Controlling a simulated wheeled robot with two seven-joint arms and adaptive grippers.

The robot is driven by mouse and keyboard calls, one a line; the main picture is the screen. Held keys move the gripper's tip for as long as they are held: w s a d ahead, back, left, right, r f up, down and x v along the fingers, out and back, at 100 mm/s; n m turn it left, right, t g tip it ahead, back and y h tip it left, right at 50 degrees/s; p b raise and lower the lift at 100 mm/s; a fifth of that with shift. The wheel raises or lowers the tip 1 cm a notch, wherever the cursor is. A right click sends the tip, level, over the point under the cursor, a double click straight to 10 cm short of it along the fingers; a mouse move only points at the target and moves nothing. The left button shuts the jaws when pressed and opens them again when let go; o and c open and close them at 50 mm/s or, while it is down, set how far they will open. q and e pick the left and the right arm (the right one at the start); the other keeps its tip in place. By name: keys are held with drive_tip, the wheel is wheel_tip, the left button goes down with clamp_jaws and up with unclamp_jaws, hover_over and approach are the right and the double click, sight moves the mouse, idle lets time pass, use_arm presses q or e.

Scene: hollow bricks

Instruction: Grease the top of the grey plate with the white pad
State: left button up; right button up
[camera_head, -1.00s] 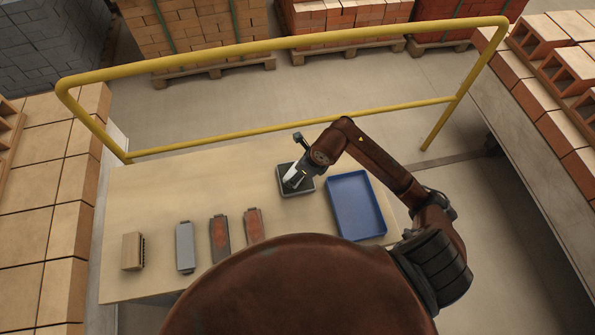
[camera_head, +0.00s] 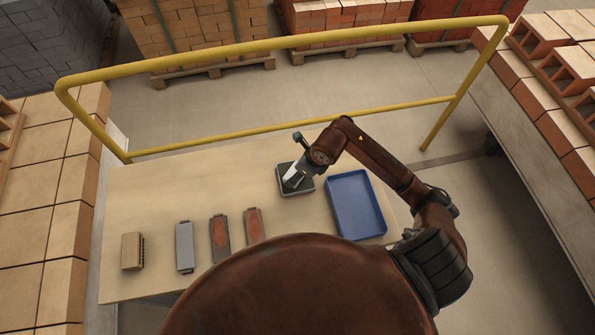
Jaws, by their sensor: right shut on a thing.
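The grey plate (camera_head: 185,247) lies flat on the table at the left, its long side pointing away from me, with nothing on its top. My right gripper (camera_head: 298,175) is over a small dark square tray (camera_head: 309,189) with a light rim. It is shut on the white pad (camera_head: 290,182), of which only a small pale part shows low in the tray. The fingers and wrist hide the rest, and I cannot tell whether the pad touches the tray's bottom. My left gripper is not in view.
Two dark plates with reddish tops (camera_head: 220,239) (camera_head: 254,226) lie right of the grey plate. An empty blue tray (camera_head: 355,205) lies at the right. A yellow rail (camera_head: 290,128) runs behind the table (camera_head: 200,180).

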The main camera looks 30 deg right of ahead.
drive_tip(key=shift+s, duration=0.1)
drive_tip(key=shift+r+p, duration=2.3)
drive_tip(key=shift+r, duration=1.2)
